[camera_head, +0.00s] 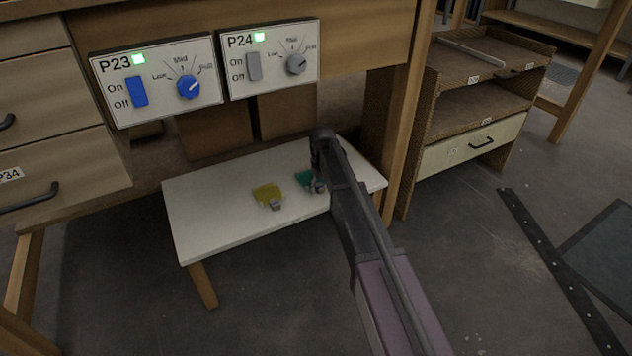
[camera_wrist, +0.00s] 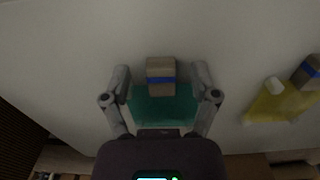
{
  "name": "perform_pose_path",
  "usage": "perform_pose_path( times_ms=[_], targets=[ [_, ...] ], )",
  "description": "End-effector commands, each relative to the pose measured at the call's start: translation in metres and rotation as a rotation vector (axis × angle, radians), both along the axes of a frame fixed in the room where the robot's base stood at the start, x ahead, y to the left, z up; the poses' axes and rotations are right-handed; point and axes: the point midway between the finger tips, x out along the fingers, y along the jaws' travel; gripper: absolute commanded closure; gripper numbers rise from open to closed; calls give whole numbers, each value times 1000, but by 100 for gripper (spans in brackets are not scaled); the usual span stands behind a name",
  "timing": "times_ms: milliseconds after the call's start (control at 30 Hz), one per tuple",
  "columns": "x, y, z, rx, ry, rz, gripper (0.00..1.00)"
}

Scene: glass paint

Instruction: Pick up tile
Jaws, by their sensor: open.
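A teal tile (camera_head: 304,179) lies on a low white table (camera_head: 220,212), partly hidden behind my gripper (camera_head: 318,184). In the wrist view the teal tile (camera_wrist: 165,107) shows with a grey-brown block with a blue stripe (camera_wrist: 161,76) at its far edge. A yellow tile (camera_head: 267,193) with a similar small block lies to its left in the head view; it also shows at the right of the wrist view (camera_wrist: 280,104). My gripper (camera_wrist: 161,82) is open, its fingers on either side of the teal tile and block. Whether they touch is unclear.
Two control panels, P23 (camera_head: 157,80) and P24 (camera_head: 268,58), with green lights hang above the table. A wooden desk leg (camera_head: 400,130) and a shelf unit (camera_head: 478,105) stand to the right. The left part of the white table is bare.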

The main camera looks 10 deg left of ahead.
Motion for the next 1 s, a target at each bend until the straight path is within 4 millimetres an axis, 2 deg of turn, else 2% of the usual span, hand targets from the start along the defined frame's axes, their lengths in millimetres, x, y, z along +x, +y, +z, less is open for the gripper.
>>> perform_pose_path(
  times_ms=[200,267,467,500,1000],
  targets=[
    [0,0,0,0,0,0,23],
    [0,0,0,0,0,0,38],
    [0,0,0,0,0,0,97],
    [0,0,0,0,0,-1,100],
    [0,0,4,0,0,-1,100]
  ],
)
